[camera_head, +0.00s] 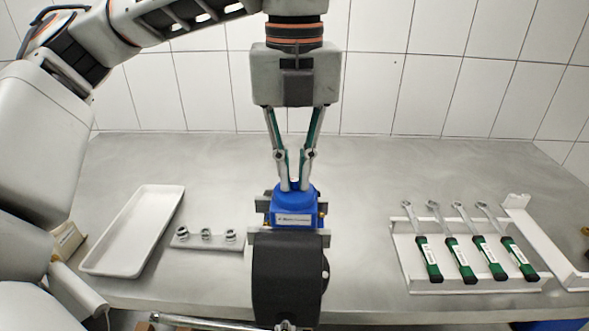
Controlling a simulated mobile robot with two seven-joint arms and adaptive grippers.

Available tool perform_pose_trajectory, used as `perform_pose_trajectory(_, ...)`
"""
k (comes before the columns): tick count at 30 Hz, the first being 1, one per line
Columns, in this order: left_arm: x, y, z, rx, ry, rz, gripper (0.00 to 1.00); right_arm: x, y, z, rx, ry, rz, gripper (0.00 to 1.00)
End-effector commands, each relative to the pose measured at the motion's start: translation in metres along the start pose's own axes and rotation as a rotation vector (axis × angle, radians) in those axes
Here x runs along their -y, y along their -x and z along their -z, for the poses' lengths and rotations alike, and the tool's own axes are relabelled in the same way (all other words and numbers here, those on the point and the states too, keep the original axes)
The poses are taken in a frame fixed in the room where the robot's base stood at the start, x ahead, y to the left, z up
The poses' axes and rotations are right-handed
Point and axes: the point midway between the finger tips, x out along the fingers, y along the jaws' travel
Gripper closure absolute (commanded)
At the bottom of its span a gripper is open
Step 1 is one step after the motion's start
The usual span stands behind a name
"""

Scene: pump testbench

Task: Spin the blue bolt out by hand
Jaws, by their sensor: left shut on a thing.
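A blue pump block (295,208) with a white label sits near the middle of the table, held between grey jaws (315,240). My left gripper (294,186) comes down over it from above, fingers pointing straight down. Its fingertips are close together at the top of the block, shut on the blue bolt there. The bolt itself is mostly hidden between the fingertips, and I cannot make out its thread or how far it stands out. My right gripper is not in view.
A black rounded body (288,275) stands in front of the block. A white tray (105,268) and a plate with metal fittings (206,241) lie left. Several green-handled wrenches (460,262) rest in a white rack (402,262) at right. The table behind is clear.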

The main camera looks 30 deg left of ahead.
Motion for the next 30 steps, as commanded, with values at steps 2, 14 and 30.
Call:
perform_pose_trajectory(2,0.0,0.0,0.0,0.0,0.004,0.001,1.0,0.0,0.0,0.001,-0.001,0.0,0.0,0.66)
perform_pose_trajectory(14,0.0,0.0,0.0,0.0,0.004,0.0,0.73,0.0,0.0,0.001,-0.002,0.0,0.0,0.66)
perform_pose_trajectory(30,0.001,0.021,0.0,0.003,0.005,0.001,0.73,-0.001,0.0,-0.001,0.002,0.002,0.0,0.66)
